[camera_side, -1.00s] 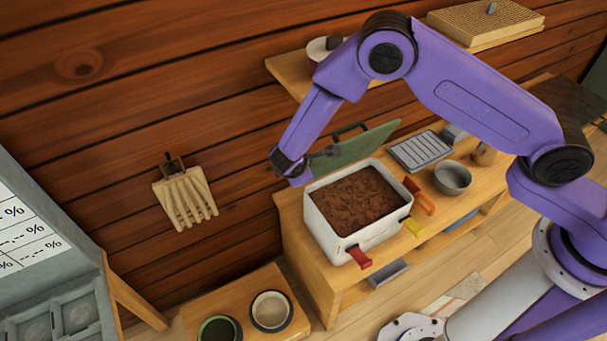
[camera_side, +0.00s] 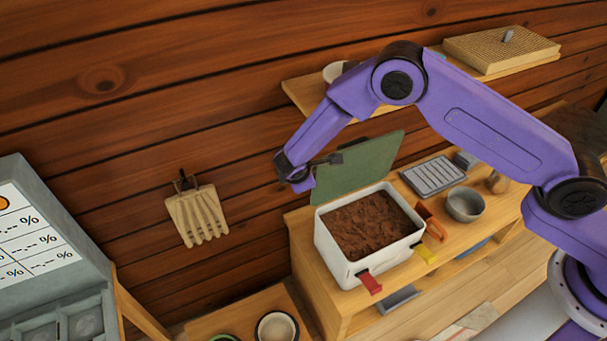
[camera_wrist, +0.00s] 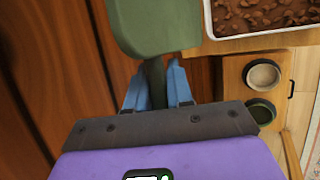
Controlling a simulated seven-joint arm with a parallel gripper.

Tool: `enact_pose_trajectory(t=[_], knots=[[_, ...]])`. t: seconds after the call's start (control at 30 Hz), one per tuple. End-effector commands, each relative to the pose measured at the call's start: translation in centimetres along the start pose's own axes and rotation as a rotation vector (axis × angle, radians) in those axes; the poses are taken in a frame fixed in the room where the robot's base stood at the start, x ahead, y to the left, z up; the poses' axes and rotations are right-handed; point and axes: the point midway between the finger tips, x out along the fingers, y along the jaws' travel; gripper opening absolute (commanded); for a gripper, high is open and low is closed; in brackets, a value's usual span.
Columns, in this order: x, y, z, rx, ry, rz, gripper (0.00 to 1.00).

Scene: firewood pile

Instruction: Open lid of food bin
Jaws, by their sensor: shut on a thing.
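The food bin (camera_side: 345,262) is a white box full of brown chunks, on a wooden bench in the side view. Its green lid (camera_side: 365,165) stands raised at the bin's back edge, close to upright, leaving the contents uncovered. In the wrist view the lid (camera_wrist: 155,25) is at the top, beside the bin's corner (camera_wrist: 207,20). My gripper (camera_side: 322,163) is at the lid's upper left side. In the wrist view its blue fingers (camera_wrist: 155,88) are shut around the lid's dark handle (camera_wrist: 153,78). The fingertips are partly hidden in the side view.
A shelf (camera_side: 300,95) hangs above. A wooden rake (camera_side: 197,214) hangs on the plank wall.

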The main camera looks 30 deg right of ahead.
Motion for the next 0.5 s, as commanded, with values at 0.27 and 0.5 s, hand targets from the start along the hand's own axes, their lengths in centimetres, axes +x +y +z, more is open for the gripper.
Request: enact_pose_trajectory(t=[0.27,0.5], knots=[[0.07,-0.06,0.05,0.000,-0.001,-0.001,0.42],[-0.04,-0.05,0.01,0.000,0.000,-0.001,0.42]])
